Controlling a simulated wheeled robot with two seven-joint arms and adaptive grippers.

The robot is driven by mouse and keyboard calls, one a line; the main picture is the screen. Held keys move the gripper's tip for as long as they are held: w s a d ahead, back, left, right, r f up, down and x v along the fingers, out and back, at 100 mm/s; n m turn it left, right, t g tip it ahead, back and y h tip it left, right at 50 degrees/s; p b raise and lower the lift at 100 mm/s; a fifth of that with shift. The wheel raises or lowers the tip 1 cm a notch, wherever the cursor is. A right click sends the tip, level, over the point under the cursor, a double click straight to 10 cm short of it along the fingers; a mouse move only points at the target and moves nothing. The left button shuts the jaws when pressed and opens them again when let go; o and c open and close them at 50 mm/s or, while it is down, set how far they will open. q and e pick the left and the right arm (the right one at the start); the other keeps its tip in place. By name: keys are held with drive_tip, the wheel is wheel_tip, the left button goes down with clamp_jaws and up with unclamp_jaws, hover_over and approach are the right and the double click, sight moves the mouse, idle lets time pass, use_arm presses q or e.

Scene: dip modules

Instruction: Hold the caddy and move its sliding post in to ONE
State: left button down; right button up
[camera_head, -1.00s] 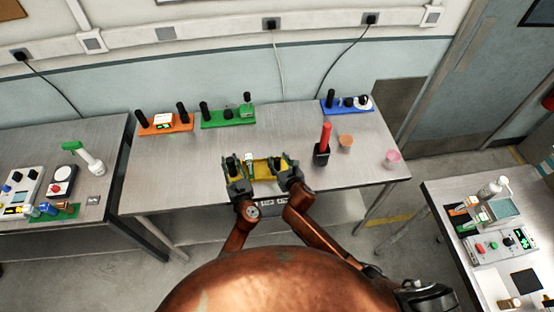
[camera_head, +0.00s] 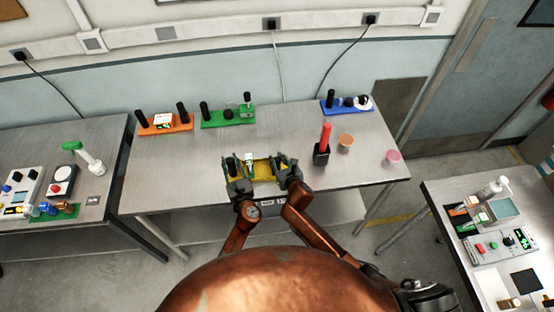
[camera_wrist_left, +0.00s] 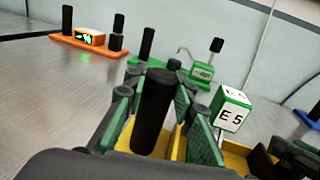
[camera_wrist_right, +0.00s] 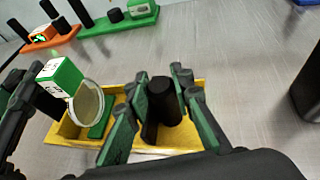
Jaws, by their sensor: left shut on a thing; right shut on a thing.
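The caddy is a yellow open tray (camera_head: 265,172) near the front edge of the middle table. It also shows in the right wrist view (camera_wrist_right: 62,131). My left gripper (camera_head: 236,168) is shut on a black upright post (camera_wrist_left: 153,112) at the caddy's left end. My right gripper (camera_head: 285,168) is shut on a black post (camera_wrist_right: 162,103) toward its right end. A green and white block marked E 5 (camera_wrist_left: 232,108) stands in the tray between the grippers. A round pale disc (camera_wrist_right: 87,104) shows beside it. I cannot read any ONE mark.
Behind stand an orange module (camera_head: 166,126), a green module (camera_head: 228,117) and a blue module (camera_head: 346,105). To the right are a black holder with a red handle (camera_head: 322,152), an orange cup (camera_head: 345,141) and a pink cup (camera_head: 393,157). The table between is bare.

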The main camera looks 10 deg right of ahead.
drive_tip(key=shift+a, duration=0.1)
clamp_jaws()
drive_tip(key=a, duration=0.4)
drive_tip(key=shift+a, duration=0.4)
drive_tip(key=o, duration=1.1)
unclamp_jaws()
drive_tip(key=shift+d, duration=0.1)
drive_tip(key=v, duration=1.2)
drive_tip(key=shift+s, duration=0.1)
drive_tip(key=shift+c, duration=0.4)
